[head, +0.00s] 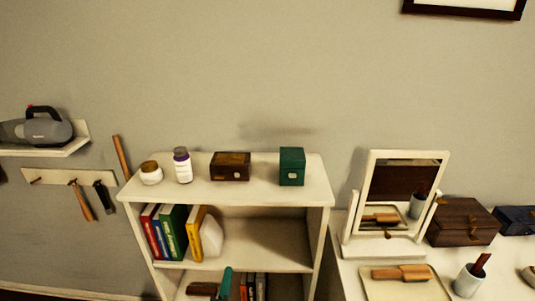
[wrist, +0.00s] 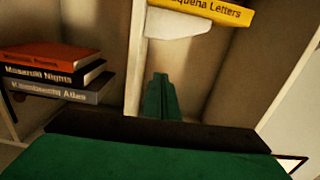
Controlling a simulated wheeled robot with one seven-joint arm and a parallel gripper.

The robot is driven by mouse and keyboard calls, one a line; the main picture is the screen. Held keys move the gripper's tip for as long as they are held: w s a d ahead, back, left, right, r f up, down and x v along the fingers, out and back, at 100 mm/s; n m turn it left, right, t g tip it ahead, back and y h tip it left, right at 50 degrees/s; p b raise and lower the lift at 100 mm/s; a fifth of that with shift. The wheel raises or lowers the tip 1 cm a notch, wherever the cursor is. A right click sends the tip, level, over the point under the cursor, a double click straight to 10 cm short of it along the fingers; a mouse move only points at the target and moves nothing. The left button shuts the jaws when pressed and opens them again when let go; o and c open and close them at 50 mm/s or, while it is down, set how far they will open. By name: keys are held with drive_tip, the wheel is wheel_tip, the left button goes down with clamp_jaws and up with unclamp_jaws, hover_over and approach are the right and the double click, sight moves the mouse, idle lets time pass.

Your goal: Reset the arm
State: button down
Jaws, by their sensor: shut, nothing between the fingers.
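My gripper (wrist: 160,85) shows in the wrist view as narrow green fingers closed together in the middle, with nothing held. Its dark bar and broad green body fill the bottom of that view. In the head view a teal part, seemingly my gripper (head: 226,283), shows at the bottom edge in front of the lower shelf of the white bookcase (head: 322,192). The rest of my arm is mostly out of the head view, so its full pose cannot be told.
Orange, black and grey books (wrist: 55,72) lie left of my gripper in the wrist view; a yellow book (wrist: 212,10) and white bookend (wrist: 178,24) are above. A jar, bottle and two boxes stand on the bookcase top. A mirror (head: 447,168) stands on the table at right.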

drive_tip(key=s+d+f+n+y, duration=0.25)
drive_tip(key=s+d+n, duration=0.4)
drive_tip(key=d, duration=0.45)
drive_tip(key=s+d+f+n+g, duration=0.1)
drive_tip(key=s+d+f+n, duration=0.15)
drive_tip(key=s, duration=0.45)
drive_tip(key=s+d+f+n+g, duration=0.1)
drive_tip(key=s+d+f+n, duration=0.1)
drive_tip(key=s+d+n, duration=0.3)
drive_tip(key=s+a+r+n+h, duration=0.1)
drive_tip(key=s+a+r, duration=0.1)
drive_tip(key=s, duration=1)
drive_tip(key=s+a+r+n+h, duration=0.1)
drive_tip(key=s+r, duration=0.4)
drive_tip(key=s, duration=0.8)
drive_tip(key=shift+s+a+r+n+g, duration=0.2)
drive_tip(key=shift+a+n+g, duration=0.1)
drive_tip(key=shift+a+n, duration=0.35)
drive_tip(key=shift+h, duration=0.25)
